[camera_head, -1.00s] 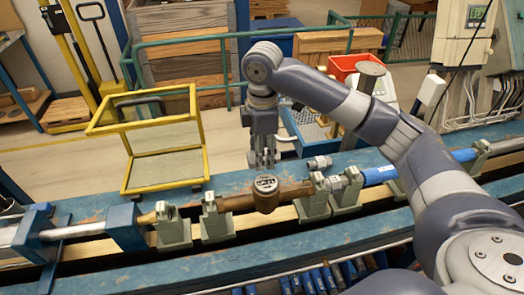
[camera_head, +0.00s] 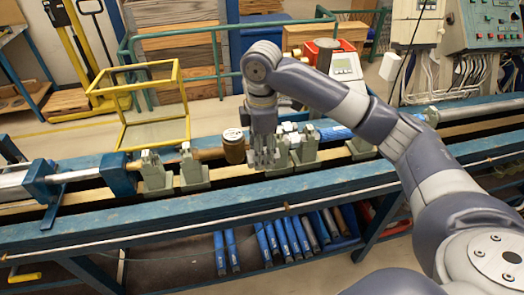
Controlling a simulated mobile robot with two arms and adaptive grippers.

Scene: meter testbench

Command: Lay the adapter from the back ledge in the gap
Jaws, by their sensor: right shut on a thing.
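The adapter (camera_head: 289,127), a small grey fitting, lies on the back ledge (camera_head: 345,118), just right of my right gripper and partly blocked by it. My right gripper (camera_head: 264,158) points down at the pipe line, right beside the brown meter (camera_head: 234,150) with its pale round top. Its fingers are shut where the meter's right-hand pipe runs; they hide most of that pipe and their exact contact. The gap itself cannot be made out clearly behind the gripper and clamps. My left gripper is not in view.
Grey-green clamps stand left (camera_head: 193,168) and right (camera_head: 306,150) of the meter. A yellow frame (camera_head: 153,108) stands behind the bench.

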